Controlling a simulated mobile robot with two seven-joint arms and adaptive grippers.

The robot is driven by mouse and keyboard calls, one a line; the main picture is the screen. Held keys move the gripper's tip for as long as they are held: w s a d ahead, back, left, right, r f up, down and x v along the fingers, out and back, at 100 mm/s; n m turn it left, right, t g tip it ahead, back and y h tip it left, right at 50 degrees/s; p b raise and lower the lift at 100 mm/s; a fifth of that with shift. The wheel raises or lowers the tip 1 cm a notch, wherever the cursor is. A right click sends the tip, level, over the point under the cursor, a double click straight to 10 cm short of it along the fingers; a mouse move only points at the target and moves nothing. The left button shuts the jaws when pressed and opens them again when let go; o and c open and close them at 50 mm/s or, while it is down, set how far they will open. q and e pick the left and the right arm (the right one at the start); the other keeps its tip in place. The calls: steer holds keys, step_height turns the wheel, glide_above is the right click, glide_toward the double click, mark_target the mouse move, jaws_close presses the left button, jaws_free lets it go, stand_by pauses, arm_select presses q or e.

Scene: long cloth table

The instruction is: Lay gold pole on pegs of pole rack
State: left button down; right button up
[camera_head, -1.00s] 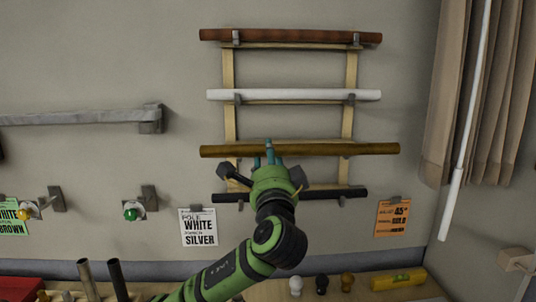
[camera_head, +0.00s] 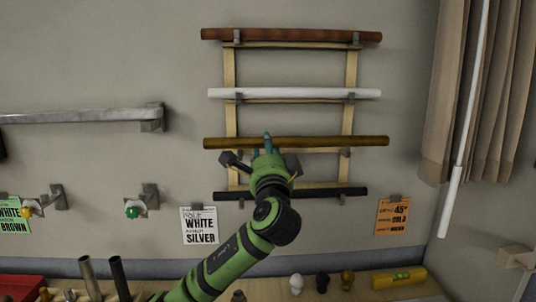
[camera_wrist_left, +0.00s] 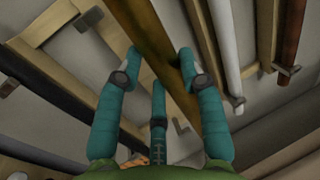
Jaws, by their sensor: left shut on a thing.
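The gold pole (camera_head: 335,142) lies roughly level in front of the pole rack (camera_head: 351,72), at its third row, between the white pole (camera_head: 300,93) and the black pole (camera_head: 325,192). My left gripper (camera_head: 268,140) is shut on the gold pole left of its middle. In the left wrist view the teal fingers (camera_wrist_left: 160,58) straddle the gold pole (camera_wrist_left: 152,32). A peg (camera_head: 345,152) shows just below the pole on the right. I cannot tell whether the pole touches the pegs. My right gripper is not in view.
A brown-red pole (camera_head: 290,35) rests on the top pegs. Cards (camera_head: 199,226) hang on the wall. A grey rail (camera_head: 85,116) is at left, and a curtain (camera_head: 460,100) with a white rod is at right. Several knobs and a yellow level (camera_head: 399,278) lie on the table below.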

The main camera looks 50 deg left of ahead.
arm_select(q)
steer(key=w+a+f+b, duration=0.2)
steer(key=w+a+f, duration=0.1)
steer(key=w+a, duration=0.2)
steer(key=shift+a, duration=0.6)
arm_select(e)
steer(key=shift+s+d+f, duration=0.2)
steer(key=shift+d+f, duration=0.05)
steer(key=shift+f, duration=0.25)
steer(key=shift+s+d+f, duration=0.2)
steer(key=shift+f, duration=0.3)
arm_select(q)
steer(key=c, duration=0.7)
jaws_free()
steer(key=shift+s, duration=0.1)
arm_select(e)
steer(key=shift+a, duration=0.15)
arm_select(q)
steer(key=shift+d, duration=0.1)
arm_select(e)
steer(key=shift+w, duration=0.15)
